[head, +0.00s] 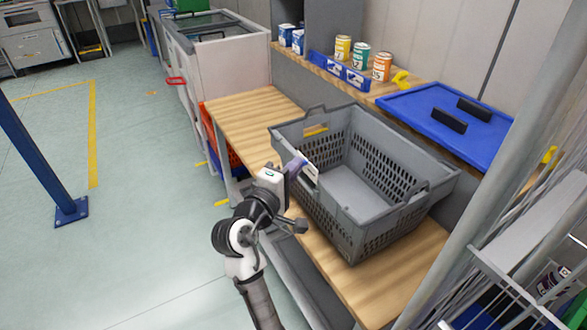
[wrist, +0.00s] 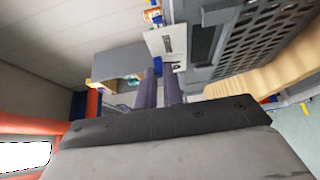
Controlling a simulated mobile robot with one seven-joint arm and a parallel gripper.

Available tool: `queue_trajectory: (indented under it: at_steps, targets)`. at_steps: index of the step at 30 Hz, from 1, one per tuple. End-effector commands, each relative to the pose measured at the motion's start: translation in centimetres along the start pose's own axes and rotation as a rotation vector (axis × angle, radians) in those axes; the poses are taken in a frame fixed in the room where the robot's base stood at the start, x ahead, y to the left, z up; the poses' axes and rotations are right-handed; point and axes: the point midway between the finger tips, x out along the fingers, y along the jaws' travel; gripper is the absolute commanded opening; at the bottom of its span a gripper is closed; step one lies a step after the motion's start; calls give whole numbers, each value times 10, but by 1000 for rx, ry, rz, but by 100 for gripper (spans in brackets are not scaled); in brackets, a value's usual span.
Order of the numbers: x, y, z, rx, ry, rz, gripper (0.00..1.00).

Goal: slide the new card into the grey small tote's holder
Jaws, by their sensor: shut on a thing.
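The grey tote (head: 345,215) stands on the wooden bench, with its mesh side wall also at the upper right of the wrist view (wrist: 265,45). My gripper (head: 298,165) is at the tote's left-hand side, close to the rim. In the wrist view the purple fingers of my gripper (wrist: 161,78) are shut on the white card (wrist: 166,44), which has dark print. The card also shows in the head view (head: 311,176), tilted near the tote wall. A dark grey piece, perhaps the holder (wrist: 202,42), is just right of the card. I cannot tell whether they touch.
A blue lid with black handles (head: 430,118) lies behind the tote. Several cans (head: 360,57) and a blue rack (head: 338,72) stand on the back shelf. Bare bench (head: 240,118) lies left of the tote. A grey post (head: 500,170) rises at the right.

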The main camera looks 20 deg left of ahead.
Motion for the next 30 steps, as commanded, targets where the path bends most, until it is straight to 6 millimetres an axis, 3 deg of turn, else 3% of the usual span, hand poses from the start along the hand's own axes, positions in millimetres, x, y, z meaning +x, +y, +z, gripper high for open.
queue_trajectory:
  at_steps: [30]
  targets:
    - [0, -26, 0, 0, 0, 0, 0]
